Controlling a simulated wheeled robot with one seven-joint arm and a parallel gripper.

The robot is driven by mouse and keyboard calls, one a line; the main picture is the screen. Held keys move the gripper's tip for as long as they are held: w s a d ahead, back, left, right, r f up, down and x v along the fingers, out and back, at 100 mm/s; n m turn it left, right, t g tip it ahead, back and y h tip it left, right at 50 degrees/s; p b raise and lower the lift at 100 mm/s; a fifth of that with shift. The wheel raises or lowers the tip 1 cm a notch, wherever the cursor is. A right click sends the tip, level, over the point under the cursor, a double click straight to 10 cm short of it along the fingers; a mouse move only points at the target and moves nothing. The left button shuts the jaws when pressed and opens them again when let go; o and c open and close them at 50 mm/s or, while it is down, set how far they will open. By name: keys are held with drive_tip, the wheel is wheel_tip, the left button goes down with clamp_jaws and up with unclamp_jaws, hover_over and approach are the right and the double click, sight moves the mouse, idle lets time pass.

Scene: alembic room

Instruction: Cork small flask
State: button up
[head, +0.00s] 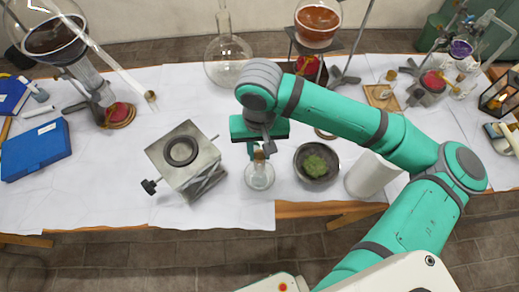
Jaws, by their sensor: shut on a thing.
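The small flask (259,177) is clear glass and stands upright near the front edge of the white-covered table, between a metal lab jack and a dark bowl. My gripper (259,150) points down directly above it and is shut on a small brown cork (259,156). The cork is at the top of the flask's neck in the head view. I cannot tell whether it sits in the mouth or just above it. The gripper partly hides the cork and the neck.
The lab jack (186,160) stands close on the left, and the bowl of green matter (315,163) close on the right. A white cylinder (371,177) stands further right. A large round flask (227,58) is behind. The cloth left of the jack is mostly clear.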

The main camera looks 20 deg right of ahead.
sight(260, 155)
drive_tip(key=shift+f, duration=1.05)
idle(3.1)
drive_tip(key=o, duration=1.4)
drive_tip(key=shift+r, duration=3.55)
drive_tip(key=shift+f, duration=0.1)
